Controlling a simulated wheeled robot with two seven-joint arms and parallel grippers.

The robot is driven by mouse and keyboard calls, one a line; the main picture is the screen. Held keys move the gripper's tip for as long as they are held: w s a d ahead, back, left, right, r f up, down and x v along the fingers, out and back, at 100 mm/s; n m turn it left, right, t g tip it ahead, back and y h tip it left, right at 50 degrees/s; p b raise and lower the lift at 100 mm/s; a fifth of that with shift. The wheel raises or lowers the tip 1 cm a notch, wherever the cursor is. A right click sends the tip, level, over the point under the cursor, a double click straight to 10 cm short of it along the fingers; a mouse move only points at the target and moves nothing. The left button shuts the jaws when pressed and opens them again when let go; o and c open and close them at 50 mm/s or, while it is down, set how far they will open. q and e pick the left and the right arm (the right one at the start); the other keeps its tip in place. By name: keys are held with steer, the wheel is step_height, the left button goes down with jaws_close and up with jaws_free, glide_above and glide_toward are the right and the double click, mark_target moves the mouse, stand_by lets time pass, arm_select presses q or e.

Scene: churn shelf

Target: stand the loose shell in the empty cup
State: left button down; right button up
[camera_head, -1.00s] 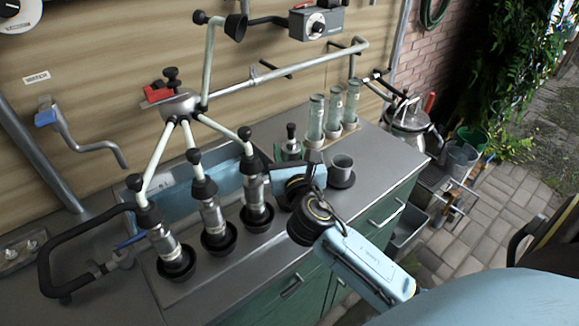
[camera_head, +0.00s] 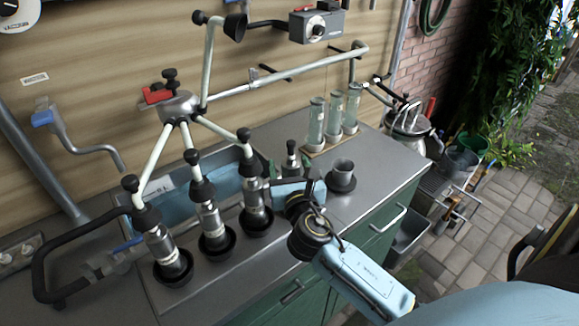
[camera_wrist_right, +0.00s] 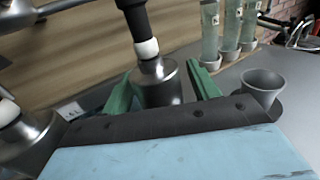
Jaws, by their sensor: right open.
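The loose shell (camera_head: 291,163) is a metal cylinder with a black top, standing behind my right gripper in the head view; its lower part is hidden there. My right gripper (camera_head: 288,166) is open, its green fingers either side of the shell. In the right wrist view the shell (camera_wrist_right: 160,86) stands between the green fingertips (camera_wrist_right: 163,88), with gaps showing on both sides. The empty cup (camera_head: 342,170) is a grey cup on a dark round base, right of the shell; it also shows in the right wrist view (camera_wrist_right: 263,82). My left gripper is out of view.
Three other shells (camera_head: 212,215) stand in black holders to the left, joined by pale tubes to the claw (camera_head: 178,104). Several glass tubes (camera_head: 333,115) stand in a rack behind the cup. The counter right of the cup (camera_head: 385,175) is clear.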

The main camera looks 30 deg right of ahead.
steer(key=shift+r, duration=0.1)
steer(key=shift+s+r, duration=0.1)
steer(key=v, duration=1.2)
stand_by(0.9)
